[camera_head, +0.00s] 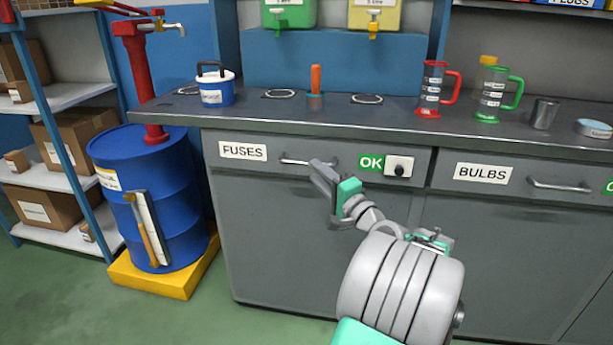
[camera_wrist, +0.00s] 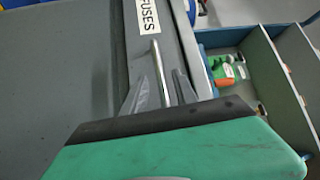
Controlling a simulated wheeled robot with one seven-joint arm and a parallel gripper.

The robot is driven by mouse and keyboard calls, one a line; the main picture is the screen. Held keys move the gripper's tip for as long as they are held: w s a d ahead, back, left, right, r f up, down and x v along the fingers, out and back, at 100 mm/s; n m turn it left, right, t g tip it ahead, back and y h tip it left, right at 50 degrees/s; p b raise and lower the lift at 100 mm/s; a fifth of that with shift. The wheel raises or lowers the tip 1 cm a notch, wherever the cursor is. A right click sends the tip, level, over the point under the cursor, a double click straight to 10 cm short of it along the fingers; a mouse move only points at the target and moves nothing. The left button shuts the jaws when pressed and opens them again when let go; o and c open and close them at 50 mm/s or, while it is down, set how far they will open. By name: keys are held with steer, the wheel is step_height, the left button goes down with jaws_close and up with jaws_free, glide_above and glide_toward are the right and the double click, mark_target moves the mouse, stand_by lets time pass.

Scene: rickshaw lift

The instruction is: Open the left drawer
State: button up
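The left drawer (camera_head: 228,167) has a grey front with a white FUSES label (camera_head: 242,151). In the head view its front looks flush with the cabinet, so it appears shut. Its metal bar handle (camera_head: 295,161) is partly covered by my gripper (camera_head: 322,172). In the wrist view the handle (camera_wrist: 158,68) runs between the two fingers of my gripper (camera_wrist: 160,92), one finger on each side. The fingers stand apart, with gaps to the bar. Whether either finger touches the handle I cannot tell. The FUSES label (camera_wrist: 147,16) also shows there.
The BULBS drawer (camera_head: 445,170) is further right. Cups and containers stand on the countertop (camera_head: 330,112). A blue drum (camera_head: 180,185) is left. The floor in front is clear.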

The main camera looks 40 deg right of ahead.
mark_target(308, 165)
steer(key=w, duration=0.3)
steer(key=w+b, duration=0.1)
steer(key=w, duration=0.1)
steer(key=shift+w+d+r, duration=0.25)
steer(key=shift+d+r, duration=0.05)
steer(key=shift+r, duration=0.05)
jaws_close()
stand_by(1.0)
